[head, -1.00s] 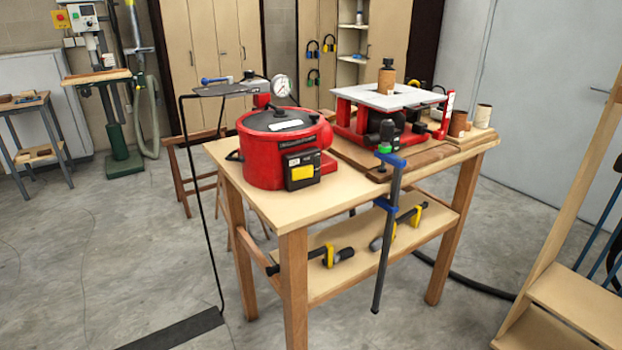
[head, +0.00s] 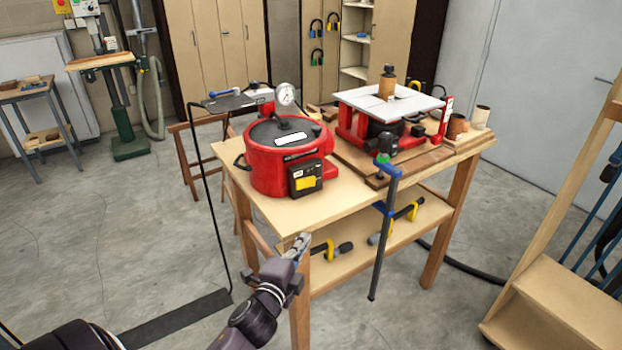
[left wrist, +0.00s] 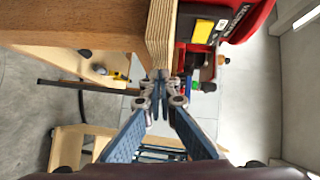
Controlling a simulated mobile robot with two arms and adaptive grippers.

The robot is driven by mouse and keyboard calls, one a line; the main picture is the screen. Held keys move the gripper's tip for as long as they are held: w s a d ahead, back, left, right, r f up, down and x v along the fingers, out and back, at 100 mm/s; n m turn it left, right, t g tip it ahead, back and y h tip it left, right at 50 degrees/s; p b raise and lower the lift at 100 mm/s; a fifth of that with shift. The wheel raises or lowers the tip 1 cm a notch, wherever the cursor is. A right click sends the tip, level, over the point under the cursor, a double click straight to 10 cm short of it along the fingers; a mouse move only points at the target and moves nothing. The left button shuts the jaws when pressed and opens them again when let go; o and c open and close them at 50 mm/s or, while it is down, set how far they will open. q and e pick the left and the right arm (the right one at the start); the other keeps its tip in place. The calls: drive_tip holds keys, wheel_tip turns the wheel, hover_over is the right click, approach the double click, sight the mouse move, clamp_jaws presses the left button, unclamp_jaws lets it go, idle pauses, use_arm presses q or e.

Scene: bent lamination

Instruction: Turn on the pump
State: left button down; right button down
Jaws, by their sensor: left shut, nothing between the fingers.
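The pump is a red round vessel (head: 286,157) with a dark lid, standing on the left part of the wooden workbench. A black control box (head: 306,178) with a yellow label is on its front, and a round gauge (head: 285,94) rises behind the lid. In the left wrist view the control box (left wrist: 203,30) shows near the top. My left gripper (head: 302,240) is by the bench's front left corner, apart from the pump. In the left wrist view its fingertips (left wrist: 160,76) are together and empty, close to the bench's edge. My right gripper is not in view.
The workbench (head: 232,163) has a projecting front corner near my left gripper. A red machine with a grey table top (head: 385,103) stands to the pump's right. A blue-handled clamp (head: 385,205) hangs at the front edge. Wooden steps (head: 540,290) stand at the right.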

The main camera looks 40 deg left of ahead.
sight(306, 183)
use_arm(q)
wheel_tip(306, 183, up, 6)
drive_tip(key=m+t, duration=0.1)
drive_tip(key=shift+w+a+r+m, duration=0.15)
drive_tip(key=shift+w+a+m, duration=0.05)
drive_tip(key=shift+w+m, duration=0.1)
drive_tip(key=p+x, duration=0.1)
drive_tip(key=x, duration=0.3)
drive_tip(key=p+x, duration=0.1)
drive_tip(key=x, duration=0.4)
drive_tip(key=shift+w+a+r+p, duration=0.15)
drive_tip(key=shift+w+r+p, duration=0.15)
drive_tip(key=shift+p, duration=0.1)
drive_tip(key=shift+w+a+f+p, duration=0.1)
drive_tip(key=shift+w+a+p, duration=0.4)
drive_tip(key=shift+w+a, duration=0.7)
drive_tip(key=shift+a, duration=0.55)
drive_tip(key=shift+f, duration=0.1)
